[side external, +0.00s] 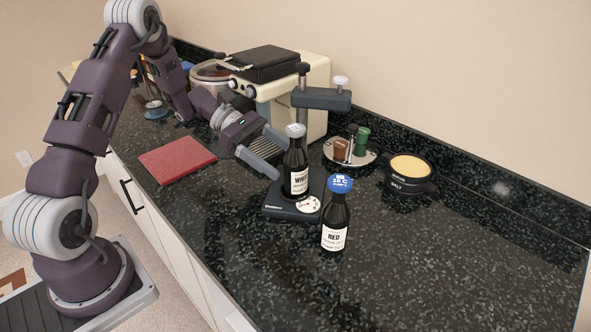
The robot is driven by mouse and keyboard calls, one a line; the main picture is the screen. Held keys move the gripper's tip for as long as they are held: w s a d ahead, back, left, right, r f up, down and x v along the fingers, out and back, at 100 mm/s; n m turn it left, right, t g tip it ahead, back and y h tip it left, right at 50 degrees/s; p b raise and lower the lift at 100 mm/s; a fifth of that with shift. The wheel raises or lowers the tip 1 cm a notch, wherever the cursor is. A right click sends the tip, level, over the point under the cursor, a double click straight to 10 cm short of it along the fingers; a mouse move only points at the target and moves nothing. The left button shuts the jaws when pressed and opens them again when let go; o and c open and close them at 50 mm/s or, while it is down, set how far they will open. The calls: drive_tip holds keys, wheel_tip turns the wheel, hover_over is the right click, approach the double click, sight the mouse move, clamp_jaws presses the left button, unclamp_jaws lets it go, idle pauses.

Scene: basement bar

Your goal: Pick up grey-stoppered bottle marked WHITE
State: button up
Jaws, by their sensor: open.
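The grey-stoppered bottle marked WHITE (296,180) is dark with a white label and stands upright on the base of a small dark stand (321,185). My gripper (282,156) is open, with its fingers reaching toward this bottle from the left at about its upper half. One finger is close to the bottle's neck in the picture. I cannot tell whether the fingers touch the bottle or are on both sides of it. A second bottle marked RED (335,228), with a blue cap, stands upright on the counter in front and to the right.
The stand's arm (321,98) extends above the WHITE bottle. A cream machine (290,88) stands behind. A red board (177,160) lies left, and a round tray with small cups (366,158) and a SALT pot (410,176) stand right. The front-right counter (450,260) is clear.

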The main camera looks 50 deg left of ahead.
sight(306, 175)
drive_tip(key=x, duration=0.7)
drive_tip(key=shift+d+r, duration=0.3)
drive_tip(key=shift+r, duration=0.05)
clamp_jaws()
